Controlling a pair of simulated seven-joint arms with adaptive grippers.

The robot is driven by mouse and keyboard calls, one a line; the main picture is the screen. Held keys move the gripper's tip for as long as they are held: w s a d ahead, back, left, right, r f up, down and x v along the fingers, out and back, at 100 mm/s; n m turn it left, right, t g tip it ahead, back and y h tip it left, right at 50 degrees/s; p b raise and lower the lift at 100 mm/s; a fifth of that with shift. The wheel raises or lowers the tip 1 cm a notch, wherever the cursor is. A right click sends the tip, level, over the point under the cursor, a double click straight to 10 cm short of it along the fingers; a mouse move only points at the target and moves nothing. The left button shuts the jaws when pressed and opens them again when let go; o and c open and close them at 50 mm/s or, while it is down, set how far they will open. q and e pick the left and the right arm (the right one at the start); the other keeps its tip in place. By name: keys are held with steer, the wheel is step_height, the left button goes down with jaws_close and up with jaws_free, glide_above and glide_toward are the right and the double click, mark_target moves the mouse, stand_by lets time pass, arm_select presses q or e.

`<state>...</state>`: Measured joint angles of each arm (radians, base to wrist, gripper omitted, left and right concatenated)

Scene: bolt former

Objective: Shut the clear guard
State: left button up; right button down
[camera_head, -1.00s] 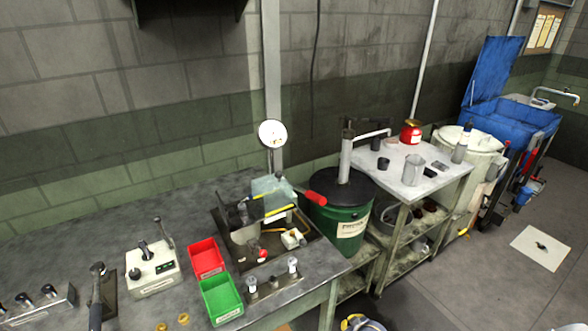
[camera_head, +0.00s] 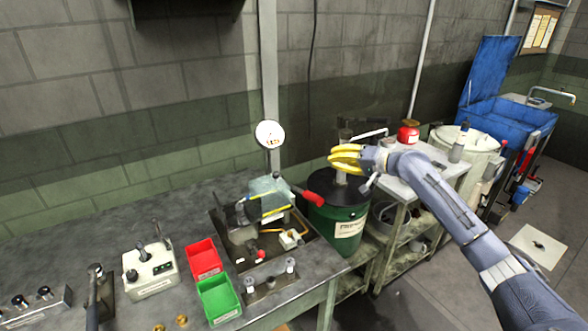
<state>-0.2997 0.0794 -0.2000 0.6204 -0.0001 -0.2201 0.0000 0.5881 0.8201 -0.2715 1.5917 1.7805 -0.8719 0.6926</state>
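The clear guard (camera_head: 268,187) is a pale, see-through panel with yellow edging on the small bolt former at the back right of the bench. It looks tilted above the dark base of the machine (camera_head: 240,236); its exact angle is hard to tell. A red-handled lever (camera_head: 313,200) sticks out to the right of the guard. My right gripper (camera_head: 335,158) has yellow fingers that appear spread and empty. It is in the air above the green drum, to the right of the guard and apart from it. My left gripper is not in view.
A round gauge (camera_head: 270,134) stands behind the guard. A red bin (camera_head: 203,259) and a green bin (camera_head: 219,300) sit at front left of the machine, beside a switch box (camera_head: 151,269). The green drum (camera_head: 337,222) and a metal cart (camera_head: 399,186) stand to the right.

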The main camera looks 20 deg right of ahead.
mark_target(255, 189)
steer(key=s+a+r+g+y, duration=0.1)
steer(key=s+a+y, duration=0.1)
steer(key=s+a, duration=0.15)
steer(key=shift+m+g, duration=0.3)
steer(key=shift+m, duration=0.3)
steer(key=x, duration=0.4)
steer(key=s+a+x, duration=0.1)
steer(key=x, duration=0.7)
steer(key=shift+s+a+f, duration=0.2)
steer(key=shift+a+f, duration=0.05)
steer(key=shift+a, duration=0.05)
steer(key=shift+a+f, duration=0.2)
steer(key=shift+a, duration=0.4)
steer(key=shift+a, duration=0.1)
steer(key=a, duration=0.3)
steer(key=s+a, duration=0.1)
steer(key=a, duration=0.3)
steer(key=s+a, duration=0.1)
steer(key=a, duration=0.3)
steer(key=shift+s+a, duration=0.1)
steer(key=shift+s, duration=0.15)
